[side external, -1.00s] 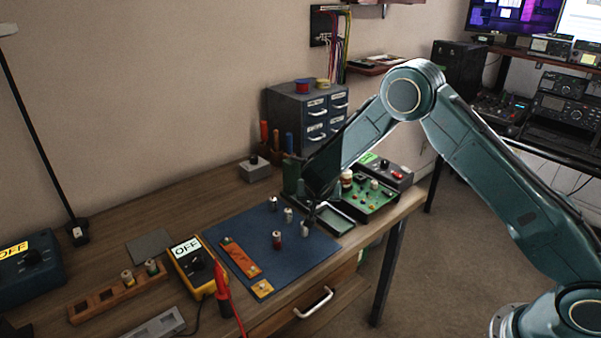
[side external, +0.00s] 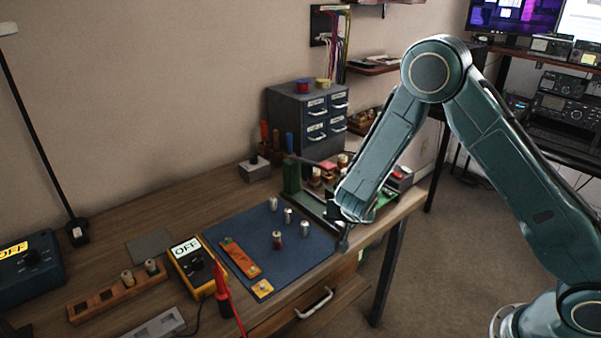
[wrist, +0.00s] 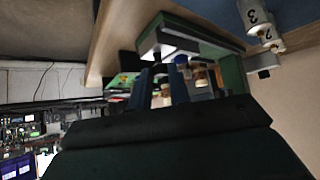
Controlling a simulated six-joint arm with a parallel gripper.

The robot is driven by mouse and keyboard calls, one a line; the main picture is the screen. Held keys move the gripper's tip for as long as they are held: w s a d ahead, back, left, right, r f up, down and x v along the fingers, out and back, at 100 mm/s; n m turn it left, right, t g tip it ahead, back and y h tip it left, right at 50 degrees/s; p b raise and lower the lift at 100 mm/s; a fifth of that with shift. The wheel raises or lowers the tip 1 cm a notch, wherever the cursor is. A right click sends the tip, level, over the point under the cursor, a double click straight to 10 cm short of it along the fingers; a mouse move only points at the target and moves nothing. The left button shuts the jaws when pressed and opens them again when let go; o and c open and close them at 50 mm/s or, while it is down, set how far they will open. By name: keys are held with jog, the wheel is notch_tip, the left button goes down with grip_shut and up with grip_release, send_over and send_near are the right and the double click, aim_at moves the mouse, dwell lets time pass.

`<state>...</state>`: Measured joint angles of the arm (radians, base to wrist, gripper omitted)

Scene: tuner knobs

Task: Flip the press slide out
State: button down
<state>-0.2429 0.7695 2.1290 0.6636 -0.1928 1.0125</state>
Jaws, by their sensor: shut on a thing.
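The green press (side external: 292,178) stands at the back edge of the blue mat. Its slide (side external: 318,206), a dark green frame with a pale inside, extends from the press toward the front right. My gripper (side external: 343,240) is low at the slide's front right end, partly hidden by my own wrist. In the wrist view, the two blue-grey fingers of my gripper (wrist: 162,72) reach the near edge of the slide (wrist: 190,32). The gripper is shut on the slide, though the exact contact is dark and hard to see.
Several small metal cylinders (side external: 277,240) stand on the blue mat (side external: 240,228), left of my gripper. A green circuit board (side external: 385,196) lies behind my wrist. A yellow meter (side external: 193,268) with a red probe is at the front left. The table's right edge is close.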

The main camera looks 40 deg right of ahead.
jog(key=shift+s, duration=0.3)
jog(key=c, duration=1.3)
grip_release()
jog(key=shift+w, duration=0.1)
jog(key=shift+v, duration=0.8)
jog(key=v, duration=1.2)
jog(key=shift+a, duration=0.2)
jog(key=shift+d+r, duration=0.1)
jog(key=shift+r, duration=0.05)
